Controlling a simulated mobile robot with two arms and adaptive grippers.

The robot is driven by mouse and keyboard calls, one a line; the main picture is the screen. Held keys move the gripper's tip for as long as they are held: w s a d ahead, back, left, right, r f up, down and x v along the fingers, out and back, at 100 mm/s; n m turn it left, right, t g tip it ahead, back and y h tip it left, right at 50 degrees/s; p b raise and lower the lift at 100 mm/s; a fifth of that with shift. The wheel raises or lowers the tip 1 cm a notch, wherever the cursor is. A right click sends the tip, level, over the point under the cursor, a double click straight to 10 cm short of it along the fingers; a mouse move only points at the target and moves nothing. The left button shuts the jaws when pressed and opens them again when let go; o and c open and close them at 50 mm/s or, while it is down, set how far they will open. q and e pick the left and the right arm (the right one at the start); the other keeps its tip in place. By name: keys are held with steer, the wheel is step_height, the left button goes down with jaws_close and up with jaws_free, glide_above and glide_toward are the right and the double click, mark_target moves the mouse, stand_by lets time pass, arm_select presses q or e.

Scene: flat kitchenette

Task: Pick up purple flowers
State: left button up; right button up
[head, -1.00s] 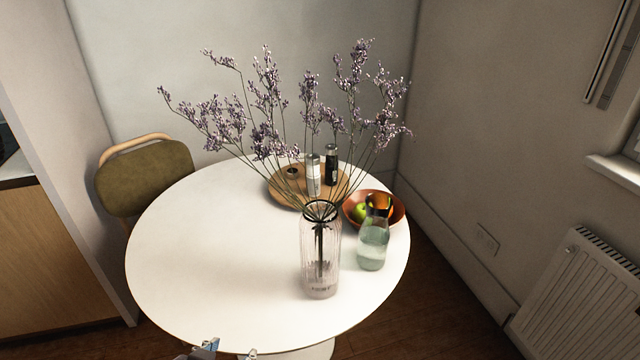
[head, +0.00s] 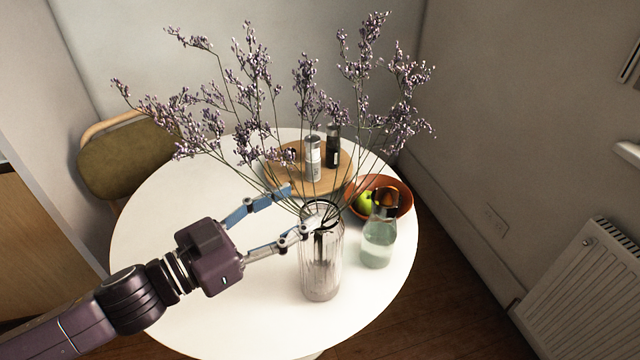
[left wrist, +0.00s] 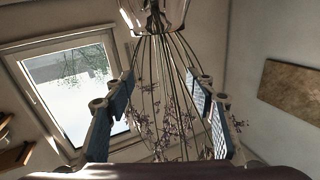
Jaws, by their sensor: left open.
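The purple flowers (head: 262,92) stand in a clear ribbed glass vase (head: 321,268) on the round white table, their thin stems fanning out above its rim. My left gripper (head: 297,211) is open beside the vase's mouth, at the height of the lower stems. In the left wrist view the stems (left wrist: 168,80) pass between the two open fingers (left wrist: 166,112), with the vase's mouth at the top of the picture. I cannot tell whether either finger touches a stem. The right gripper is not in view.
Close to the vase on its right are a glass carafe (head: 378,245) with water and an orange bowl (head: 398,190) holding green fruit. Behind, a wooden tray (head: 283,178) holds two shakers. The white table (head: 180,225) is clear on the left.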

mark_target(310, 193)
arm_select(q)
steer(key=shift+w+d, duration=0.2)
steer(key=x, duration=0.1)
steer(key=p+x, duration=0.1)
steer(key=x, duration=0.1)
steer(key=p+x, duration=0.1)
steer(key=shift+w+r, duration=0.35)
steer(key=shift+r, duration=0.05)
steer(key=shift+w+d+f, duration=0.15)
steer(key=shift+w+d, duration=0.15)
steer(key=shift+d, duration=0.05)
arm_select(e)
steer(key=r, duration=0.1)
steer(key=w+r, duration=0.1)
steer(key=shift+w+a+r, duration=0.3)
arm_select(q)
steer(key=c, duration=1.3)
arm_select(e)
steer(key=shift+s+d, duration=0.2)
